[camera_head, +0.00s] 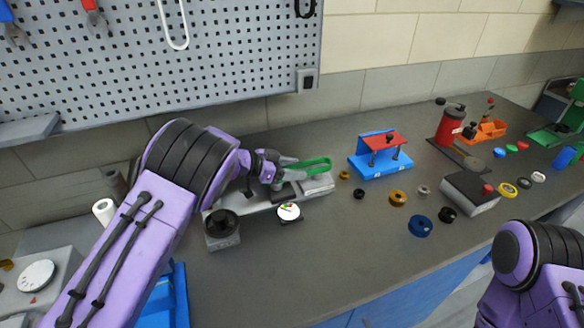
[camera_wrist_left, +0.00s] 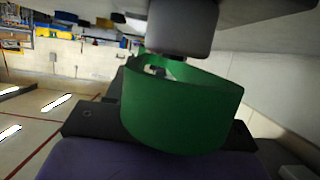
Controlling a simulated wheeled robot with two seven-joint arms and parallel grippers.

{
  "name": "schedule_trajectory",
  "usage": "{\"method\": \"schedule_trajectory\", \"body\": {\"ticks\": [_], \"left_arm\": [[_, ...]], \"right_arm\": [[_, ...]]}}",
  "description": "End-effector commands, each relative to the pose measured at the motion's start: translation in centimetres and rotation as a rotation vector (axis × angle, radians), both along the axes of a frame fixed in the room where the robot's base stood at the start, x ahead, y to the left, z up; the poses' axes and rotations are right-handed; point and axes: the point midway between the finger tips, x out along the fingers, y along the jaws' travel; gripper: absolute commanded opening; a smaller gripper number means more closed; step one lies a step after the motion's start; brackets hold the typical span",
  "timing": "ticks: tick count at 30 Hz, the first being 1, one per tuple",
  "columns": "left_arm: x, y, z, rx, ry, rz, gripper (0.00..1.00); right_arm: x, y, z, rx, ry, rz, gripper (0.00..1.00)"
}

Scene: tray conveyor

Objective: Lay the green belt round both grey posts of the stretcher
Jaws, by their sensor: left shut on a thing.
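The green belt (camera_head: 312,164) is a closed loop, held level over the right part of the stretcher in the head view. My left gripper (camera_head: 284,167) is shut on the belt at its left side. In the left wrist view the belt (camera_wrist_left: 180,108) fills the middle as a broad green band below a gripper finger (camera_wrist_left: 183,28). The stretcher (camera_head: 318,184) is a long grey metal device with a black knob (camera_head: 222,222) at its left end and a dial (camera_head: 289,211) at its front. I cannot make out its grey posts clearly; my gripper and the belt cover part of it.
A blue stand with a red top (camera_head: 382,142) is right of the stretcher. Several rings, including a brass one (camera_head: 398,198) and a blue one (camera_head: 420,226), lie on the bench. My right arm is at the lower right.

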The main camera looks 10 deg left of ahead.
Motion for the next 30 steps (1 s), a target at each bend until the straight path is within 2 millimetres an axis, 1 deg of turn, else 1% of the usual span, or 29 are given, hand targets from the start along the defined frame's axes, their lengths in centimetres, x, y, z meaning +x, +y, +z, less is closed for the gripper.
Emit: {"method": "schedule_trajectory", "body": {"ticks": [8, 30], "left_arm": [[0.0, 0.0, -0.2, 0.000, 0.000, 0.000, 0.17], [0.0, 0.0, -2.1, 0.000, 0.000, 0.000, 0.17]], "right_arm": [[0.0, 0.0, -0.1, 0.000, 0.000, 0.000, 0.43], [0.0, 0.0, -1.1, 0.000, 0.000, 0.000, 0.43]]}}
